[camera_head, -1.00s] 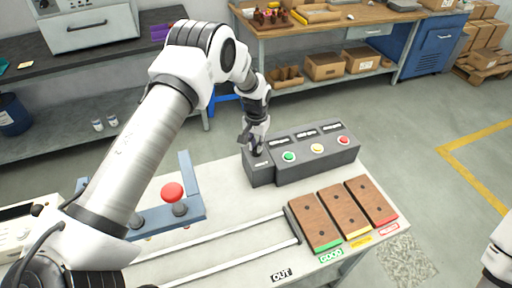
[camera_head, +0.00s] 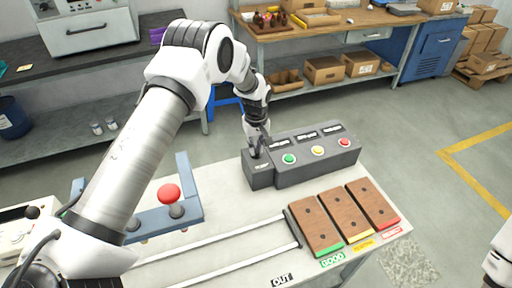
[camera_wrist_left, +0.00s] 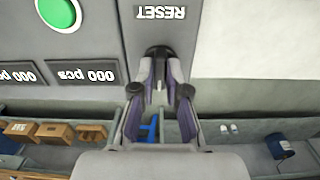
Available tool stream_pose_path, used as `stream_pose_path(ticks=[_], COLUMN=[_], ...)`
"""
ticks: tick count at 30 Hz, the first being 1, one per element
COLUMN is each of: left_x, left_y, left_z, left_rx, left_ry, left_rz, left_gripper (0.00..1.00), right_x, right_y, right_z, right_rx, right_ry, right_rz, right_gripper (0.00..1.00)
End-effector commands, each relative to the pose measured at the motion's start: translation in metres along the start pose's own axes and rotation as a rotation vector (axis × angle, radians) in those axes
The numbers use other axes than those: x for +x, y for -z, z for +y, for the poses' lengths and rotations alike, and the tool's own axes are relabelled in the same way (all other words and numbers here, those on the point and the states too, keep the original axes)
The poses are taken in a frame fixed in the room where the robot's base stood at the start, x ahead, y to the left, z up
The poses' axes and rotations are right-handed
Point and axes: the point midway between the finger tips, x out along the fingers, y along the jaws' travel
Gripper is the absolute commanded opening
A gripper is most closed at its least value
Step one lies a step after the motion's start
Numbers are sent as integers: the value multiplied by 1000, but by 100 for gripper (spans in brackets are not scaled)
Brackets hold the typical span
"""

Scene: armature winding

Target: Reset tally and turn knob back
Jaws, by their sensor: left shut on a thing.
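The grey tally box (camera_head: 318,160) stands at the back of the white table, with a green button (camera_head: 289,159), a yellow button (camera_head: 318,151) and a red button (camera_head: 344,142). Its left end is a lower block marked RESET (camera_wrist_left: 161,13) in the left wrist view. A dark knob (camera_wrist_left: 158,52) sits on that block. My left gripper (camera_wrist_left: 160,88) is shut on the knob from above, with a finger on each side. In the head view the left gripper (camera_head: 257,152) partly hides the knob. Counter displays (camera_wrist_left: 92,73) read 000 pcs. My right gripper is out of view.
Three wooden blocks (camera_head: 344,216) with green, yellow and red ends lie at the front right of the table. A red mushroom button (camera_head: 169,193) on a blue bracket (camera_head: 190,215) stands left, near my left arm. Rails (camera_head: 215,250) run between them.

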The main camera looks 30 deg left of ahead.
Motion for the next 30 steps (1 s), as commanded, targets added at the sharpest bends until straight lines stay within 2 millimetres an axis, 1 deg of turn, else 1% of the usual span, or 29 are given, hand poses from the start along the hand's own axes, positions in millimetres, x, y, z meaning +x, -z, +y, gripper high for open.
stream_pose_path(ticks=[1, 7, 18, 19, 20, 21, 30], left_x=[5, 5, 4, 4, 4, 4, -1], left_y=[-3, -3, -3, -3, -3, -2, -1], left_z=[-3, -3, -3, -3, -2, -2, -1], left_rx=[-14, -47, -51, -50, -50, -50, -49], left_ry=[8, 8, 8, 8, 7, 7, 2], left_rz=[-9, -9, -9, -9, -9, -8, -2], left_gripper=[0, 0, 0, 24, 35, 39, 39], right_x=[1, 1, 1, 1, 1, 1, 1], right_y=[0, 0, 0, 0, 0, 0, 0], right_z=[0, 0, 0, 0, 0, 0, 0], right_rx=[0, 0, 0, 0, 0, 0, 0], right_ry=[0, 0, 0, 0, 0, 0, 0], right_rz=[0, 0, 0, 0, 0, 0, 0], right_gripper=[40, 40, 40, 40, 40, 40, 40])
